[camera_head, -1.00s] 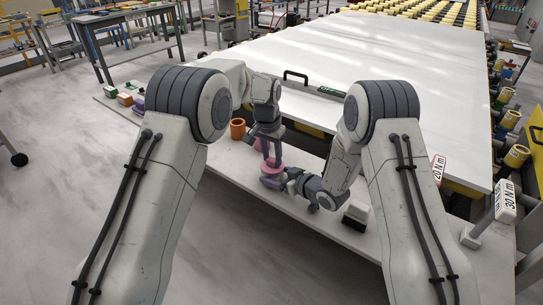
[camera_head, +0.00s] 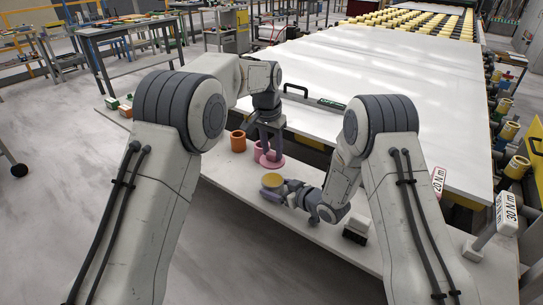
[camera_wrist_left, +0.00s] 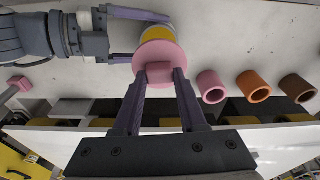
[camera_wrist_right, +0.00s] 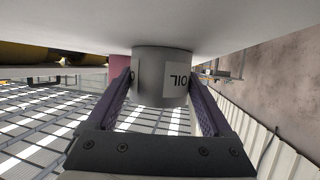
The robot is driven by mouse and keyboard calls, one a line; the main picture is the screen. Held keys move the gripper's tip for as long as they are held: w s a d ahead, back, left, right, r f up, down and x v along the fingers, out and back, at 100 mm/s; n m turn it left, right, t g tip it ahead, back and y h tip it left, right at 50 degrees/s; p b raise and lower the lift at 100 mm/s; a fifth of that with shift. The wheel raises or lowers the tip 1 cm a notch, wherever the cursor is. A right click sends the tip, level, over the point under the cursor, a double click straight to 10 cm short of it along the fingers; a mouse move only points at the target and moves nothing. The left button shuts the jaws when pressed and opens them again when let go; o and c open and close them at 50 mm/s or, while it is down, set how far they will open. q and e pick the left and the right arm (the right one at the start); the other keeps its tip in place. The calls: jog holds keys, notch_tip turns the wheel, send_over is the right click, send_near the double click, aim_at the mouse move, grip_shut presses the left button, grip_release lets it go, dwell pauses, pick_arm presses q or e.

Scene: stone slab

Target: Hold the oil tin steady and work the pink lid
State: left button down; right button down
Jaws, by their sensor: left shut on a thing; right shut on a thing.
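The oil tin (camera_wrist_right: 150,75) is a grey cylinder with a white OIL label; its yellow top (camera_head: 272,180) is uncovered. My right gripper (camera_head: 268,190) is shut around the tin's side; in the right wrist view its fingers (camera_wrist_right: 165,100) flank the tin. The pink lid (camera_head: 273,163) is a round disc with a block-shaped grip (camera_wrist_left: 160,72). My left gripper (camera_head: 270,150) is shut on that grip and holds the lid apart from the tin. In the left wrist view, the lid (camera_wrist_left: 158,50) covers part of the yellow top (camera_wrist_left: 155,32).
A pink cup (camera_wrist_left: 212,87), an orange cup (camera_wrist_left: 254,86) and a brown cup (camera_wrist_left: 298,90) stand in a row close to the lid. The large white slab (camera_head: 400,90) lies behind.

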dwell(0.3)
grip_release()
jog(key=v, duration=1.1)
jog(key=shift+s+d+r, duration=0.15)
jog(key=shift+d, duration=0.15)
jog(key=shift+s+r, duration=0.1)
